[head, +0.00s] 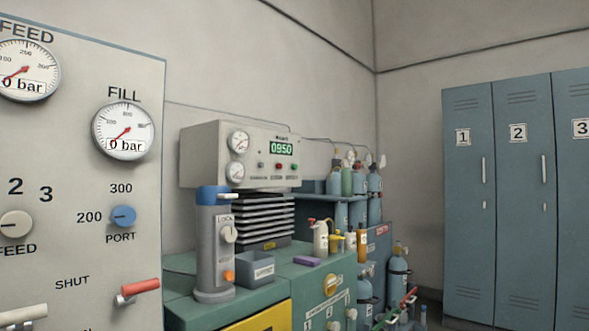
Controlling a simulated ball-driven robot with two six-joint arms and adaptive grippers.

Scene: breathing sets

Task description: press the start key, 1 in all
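A beige machine box (210,155) stands on the green bench in the head view. It carries a lit green display (281,149) reading 0950 and two small round dials on its left. A row of small round keys or lamps sits under and beside the display, among them a red one (278,166) and a green one (294,166). The labels under them are too small to read, so I cannot tell which is the start key. Neither of my grippers shows in the head view.
A beige panel (75,140) with FEED and FILL gauges, knobs and a red-handled lever (139,287) fills the left. A grey cylinder unit (214,245) stands before the box. A grey tray (255,270) and bottles share the bench. Blue lockers (468,230) stand right.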

